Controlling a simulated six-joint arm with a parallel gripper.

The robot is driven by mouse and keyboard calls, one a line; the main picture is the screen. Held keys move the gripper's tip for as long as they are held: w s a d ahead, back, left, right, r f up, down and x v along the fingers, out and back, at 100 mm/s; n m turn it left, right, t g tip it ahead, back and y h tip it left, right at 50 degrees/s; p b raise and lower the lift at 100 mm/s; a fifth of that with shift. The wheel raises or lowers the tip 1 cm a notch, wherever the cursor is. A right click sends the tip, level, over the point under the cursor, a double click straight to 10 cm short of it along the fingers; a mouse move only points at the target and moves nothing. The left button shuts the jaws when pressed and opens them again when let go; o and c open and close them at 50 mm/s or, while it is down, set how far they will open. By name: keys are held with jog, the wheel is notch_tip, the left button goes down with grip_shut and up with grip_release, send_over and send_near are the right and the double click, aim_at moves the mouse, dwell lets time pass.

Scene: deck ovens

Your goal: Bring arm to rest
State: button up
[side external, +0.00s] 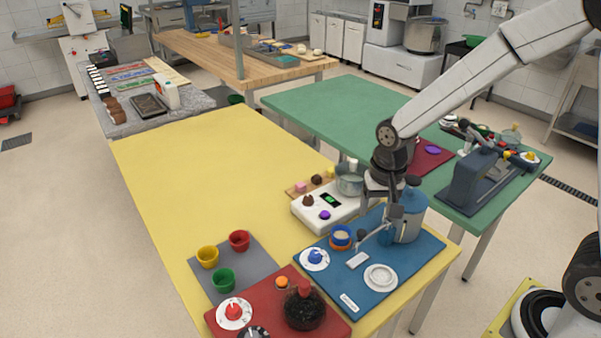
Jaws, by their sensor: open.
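My arm reaches in from the upper right, and my gripper (391,218) points down over the blue mat (425,246) on the yellow table. It is open, and I see nothing held in it. The blue-grey canister (411,223) stands right beside or behind it; I cannot tell whether they touch. The fingertips are small and overlap the canister's fittings in this view.
A grey press-like device (478,180) stands on the green table (330,105). The yellow table's (195,165) far left is clear.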

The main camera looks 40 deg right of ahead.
jog(key=s+n+t, duration=0.1)
jog(key=s+n, duration=0.5)
jog(key=s, duration=0.2)
jog(key=shift+d+r+n+t, duration=0.15)
jog(key=shift+d+n+t, duration=0.15)
jog(key=shift+d+t, duration=0.1)
